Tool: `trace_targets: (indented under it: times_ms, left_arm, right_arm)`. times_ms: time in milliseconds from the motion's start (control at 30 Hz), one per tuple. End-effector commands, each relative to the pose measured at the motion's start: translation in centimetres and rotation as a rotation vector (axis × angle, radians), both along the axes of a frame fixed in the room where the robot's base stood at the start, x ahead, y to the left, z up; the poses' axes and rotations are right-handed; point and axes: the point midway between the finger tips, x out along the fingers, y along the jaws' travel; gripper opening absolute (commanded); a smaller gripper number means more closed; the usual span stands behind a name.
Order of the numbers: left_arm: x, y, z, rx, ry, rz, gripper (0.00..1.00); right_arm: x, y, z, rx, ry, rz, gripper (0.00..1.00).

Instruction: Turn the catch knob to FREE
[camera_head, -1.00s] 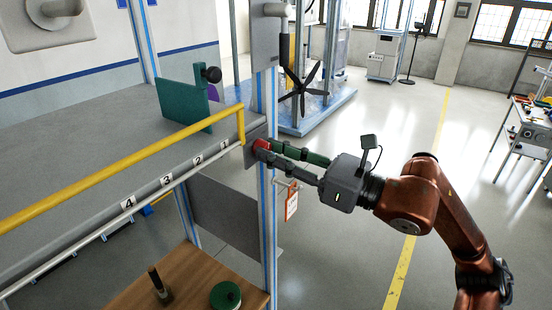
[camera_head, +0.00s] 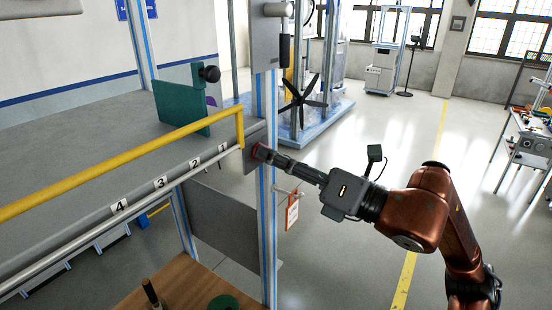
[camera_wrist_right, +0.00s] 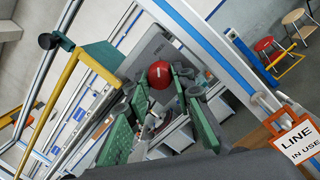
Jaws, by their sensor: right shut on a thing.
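The catch knob is a red knob (camera_wrist_right: 160,72) with a short pale mark on its face, seen in the right wrist view against a grey plate (camera_wrist_right: 153,52). In the head view only a sliver of the red knob (camera_head: 257,151) shows, at the blue-striped post. My right gripper (camera_head: 266,153) reaches it from the right and is shut on it, with one finger on each side in the right wrist view. No FREE marking is readable. My left gripper is not in view.
A yellow rail (camera_head: 120,171) runs along the grey shelf (camera_head: 60,150), above number labels. A teal block (camera_head: 182,106) with a black ball knob stands on the shelf. An orange-framed "LINE IN USE" tag (camera_wrist_right: 292,138) hangs close by. Open floor lies right.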

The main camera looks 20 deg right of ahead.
Motion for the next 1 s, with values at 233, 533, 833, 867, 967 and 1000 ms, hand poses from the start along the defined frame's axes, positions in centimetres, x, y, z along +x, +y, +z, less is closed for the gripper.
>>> trace_targets:
  times_ms: [233, 533, 833, 867, 967, 1000]
  left_arm:
    - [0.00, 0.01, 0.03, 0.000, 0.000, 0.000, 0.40]
    - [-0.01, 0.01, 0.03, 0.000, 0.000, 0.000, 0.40]
    - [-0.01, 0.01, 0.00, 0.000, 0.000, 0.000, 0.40]
    - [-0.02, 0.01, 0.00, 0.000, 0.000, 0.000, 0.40]
    - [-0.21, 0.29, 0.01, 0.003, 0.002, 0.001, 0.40]
    - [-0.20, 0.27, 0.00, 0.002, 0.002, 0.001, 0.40]
  right_arm:
    - [0.07, -0.29, 0.61, 0.013, -0.008, -0.005, 0.00]
    - [0.06, -0.24, 0.51, 0.011, -0.005, -0.005, 0.30]
    - [0.04, -0.07, 0.20, 0.007, 0.000, -0.001, 0.40]
    - [0.04, -0.07, 0.18, 0.007, 0.000, -0.001, 0.40]
    - [-0.05, -0.13, 0.13, 0.006, 0.001, -0.002, 0.40]
    - [-0.17, -0.25, 0.10, 0.006, 0.001, -0.002, 0.40]
